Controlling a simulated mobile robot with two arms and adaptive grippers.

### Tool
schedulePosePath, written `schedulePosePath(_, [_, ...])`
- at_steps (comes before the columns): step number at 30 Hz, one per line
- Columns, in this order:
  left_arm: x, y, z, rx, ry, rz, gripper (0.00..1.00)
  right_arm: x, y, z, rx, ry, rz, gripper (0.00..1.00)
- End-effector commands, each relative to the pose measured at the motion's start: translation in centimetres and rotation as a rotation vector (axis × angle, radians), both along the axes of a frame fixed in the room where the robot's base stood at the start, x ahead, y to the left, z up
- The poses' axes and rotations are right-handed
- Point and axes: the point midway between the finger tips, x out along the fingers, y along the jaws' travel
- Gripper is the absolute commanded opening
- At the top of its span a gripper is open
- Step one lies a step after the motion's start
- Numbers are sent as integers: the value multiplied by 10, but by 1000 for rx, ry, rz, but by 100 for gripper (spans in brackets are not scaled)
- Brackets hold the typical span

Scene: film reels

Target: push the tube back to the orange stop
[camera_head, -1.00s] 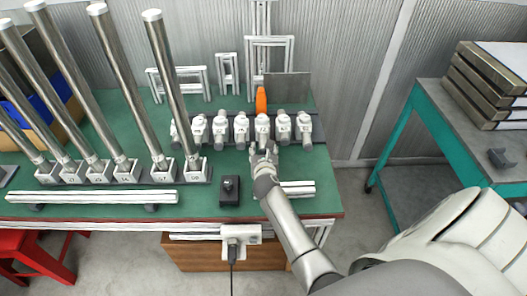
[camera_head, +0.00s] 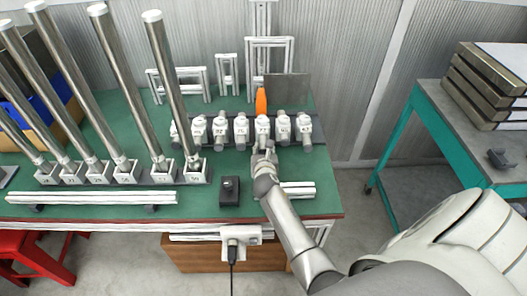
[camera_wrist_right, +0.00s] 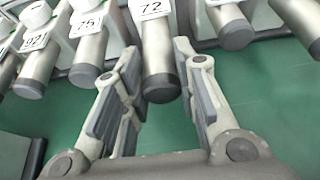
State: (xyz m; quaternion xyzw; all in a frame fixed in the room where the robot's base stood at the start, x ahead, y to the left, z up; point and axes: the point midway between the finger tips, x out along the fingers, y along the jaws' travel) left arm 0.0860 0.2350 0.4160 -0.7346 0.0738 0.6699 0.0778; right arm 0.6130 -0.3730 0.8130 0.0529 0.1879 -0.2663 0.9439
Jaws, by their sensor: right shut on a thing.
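A row of short grey tubes with white numbered labels lies in a holder at the back of the green bench. The tube labelled 72 (camera_wrist_right: 160,70) points its dark round end toward me; its label also shows in the head view (camera_head: 262,124). The orange stop (camera_head: 261,101) stands directly behind this tube. My right gripper (camera_head: 264,147) is at the tube's near end, with its two fingers on either side of it in the right wrist view (camera_wrist_right: 158,55), shut on it. The contact faces are partly hidden. My left gripper is not in view.
A black box with a knob (camera_head: 230,191) sits left of my right forearm. Tall metal tubes (camera_head: 174,90) lean in white bases at left. White rails (camera_head: 95,197) lie along the front.

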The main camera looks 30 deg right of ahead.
Motion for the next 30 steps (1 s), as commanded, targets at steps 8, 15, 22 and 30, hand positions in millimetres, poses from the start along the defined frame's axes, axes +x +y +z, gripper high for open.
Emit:
schedulePosePath(8, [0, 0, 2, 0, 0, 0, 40, 31, -18, 1, -3, -2, 3, 0])
schedulePosePath(15, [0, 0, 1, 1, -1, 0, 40, 44, -27, 0, 0, 0, 1, 0])
schedulePosePath(22, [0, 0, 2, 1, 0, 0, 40, 44, -27, 0, -1, -1, 0, 0])
schedulePosePath(30, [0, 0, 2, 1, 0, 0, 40, 44, -27, 0, -1, -1, 0, 49])
